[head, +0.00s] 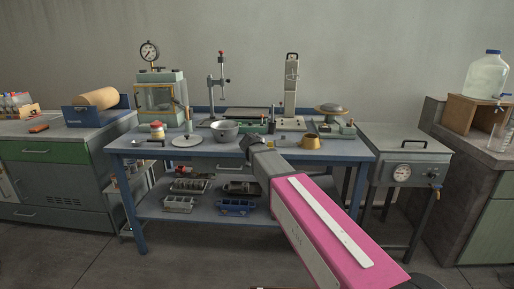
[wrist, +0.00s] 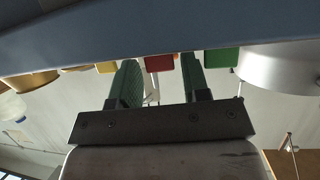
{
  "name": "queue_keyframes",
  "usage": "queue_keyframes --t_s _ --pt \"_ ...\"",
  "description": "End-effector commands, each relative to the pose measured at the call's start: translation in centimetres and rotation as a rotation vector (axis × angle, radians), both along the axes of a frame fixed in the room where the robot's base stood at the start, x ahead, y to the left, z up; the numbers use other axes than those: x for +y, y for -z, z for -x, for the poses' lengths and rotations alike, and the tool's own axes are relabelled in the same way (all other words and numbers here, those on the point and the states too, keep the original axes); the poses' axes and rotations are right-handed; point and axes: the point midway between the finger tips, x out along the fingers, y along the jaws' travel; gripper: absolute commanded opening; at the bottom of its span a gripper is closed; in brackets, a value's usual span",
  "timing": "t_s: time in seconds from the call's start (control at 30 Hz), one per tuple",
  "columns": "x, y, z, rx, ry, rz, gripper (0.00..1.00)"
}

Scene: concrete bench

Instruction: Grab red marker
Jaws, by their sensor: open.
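A red block-like end (wrist: 159,63) shows in the wrist view, between my two green fingers and just past the bench edge. It may be the red marker, but only a short part of it shows. My gripper (head: 249,141) is at the front edge of the blue bench in the head view. In the wrist view my gripper (wrist: 159,78) is open, its fingers apart with nothing held. In the head view I cannot make out the red thing, as my gripper and arm cover that part of the bench.
A yellow block (wrist: 106,67) and a green block (wrist: 221,57) flank the red one. A metal bowl (head: 224,131) and a brass cup (head: 311,142) stand on either side of my gripper. The blue bench edge (wrist: 160,28) crosses the wrist view. A press (head: 291,90) stands behind.

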Motion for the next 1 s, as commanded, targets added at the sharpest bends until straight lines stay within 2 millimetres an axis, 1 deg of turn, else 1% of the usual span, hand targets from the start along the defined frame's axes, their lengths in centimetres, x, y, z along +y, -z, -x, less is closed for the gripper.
queue_keyframes --t_s 0.03,0.1,0.33,0.37,0.4,0.43,0.47,0.83,1.0 --pt "-0.04 0.26 -0.99 0.0 0.0 0.0 0.43" --pt "-0.14 0.51 -1.53 -0.001 0.0 0.0 0.43" --pt "-0.21 0.6 -1.57 -0.001 -0.001 0.0 0.43" --pt "-0.21 0.6 -1.57 -0.001 -0.001 0.0 0.39" --pt "-0.21 0.61 -1.56 0.0 -0.001 0.0 0.26" --pt "-0.21 0.61 -1.56 0.0 -0.001 0.0 0.17" --pt "-0.21 0.6 -1.56 0.0 -0.001 0.0 0.11" --pt "-0.2 0.54 -1.55 0.0 -0.001 0.0 0.11" --pt "-0.2 -0.14 -1.56 -0.001 -0.001 0.0 0.11"
